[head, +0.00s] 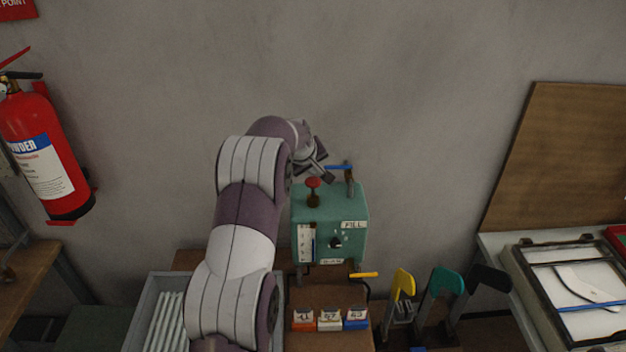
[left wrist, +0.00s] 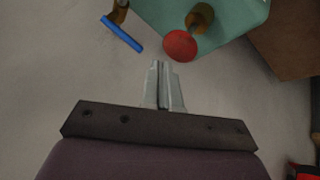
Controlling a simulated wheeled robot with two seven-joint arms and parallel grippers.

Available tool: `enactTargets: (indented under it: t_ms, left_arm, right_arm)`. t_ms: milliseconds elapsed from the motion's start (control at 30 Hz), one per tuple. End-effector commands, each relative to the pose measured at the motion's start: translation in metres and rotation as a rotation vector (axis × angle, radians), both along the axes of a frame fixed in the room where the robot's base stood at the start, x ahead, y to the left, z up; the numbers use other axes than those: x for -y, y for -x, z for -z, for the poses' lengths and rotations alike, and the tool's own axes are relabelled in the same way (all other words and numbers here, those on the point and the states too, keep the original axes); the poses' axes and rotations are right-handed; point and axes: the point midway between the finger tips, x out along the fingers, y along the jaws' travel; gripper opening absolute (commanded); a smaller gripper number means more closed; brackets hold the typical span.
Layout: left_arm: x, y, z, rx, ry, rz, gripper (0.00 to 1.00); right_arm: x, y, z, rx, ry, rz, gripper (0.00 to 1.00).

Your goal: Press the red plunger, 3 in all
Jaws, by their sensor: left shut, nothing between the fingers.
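The red plunger (head: 313,183) stands on top of a green box (head: 345,208) labelled FILL, on a brownish stem. In the left wrist view the red plunger (left wrist: 180,45) shows as a round red knob, just beyond my fingertips. My left gripper (head: 322,172) is above the box, close to the plunger and slightly above it. In the left wrist view the left gripper (left wrist: 164,66) has its fingers together with nothing between them. I see a small gap between fingertips and knob, but cannot tell the exact distance. My right gripper is not in view.
A blue-handled lever (head: 338,167) stands on the box behind the plunger. A yellow-handled tap (head: 364,275) sticks out at the box's lower front. Several small numbered blocks (head: 330,320) lie before it. A grey crate (head: 142,318) stands left, colored holders (head: 441,289) right.

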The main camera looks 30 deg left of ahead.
Motion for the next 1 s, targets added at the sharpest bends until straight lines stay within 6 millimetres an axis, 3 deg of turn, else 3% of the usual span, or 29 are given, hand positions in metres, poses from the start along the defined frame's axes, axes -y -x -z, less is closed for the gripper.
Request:
enactTargets:
  t_ms: [1000]
  left_arm:
    - [0.0, 0.0001, 0.009, 0.0, 0.0, 0.0, 0.0]
  right_arm:
    - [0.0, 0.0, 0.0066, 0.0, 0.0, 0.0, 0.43]
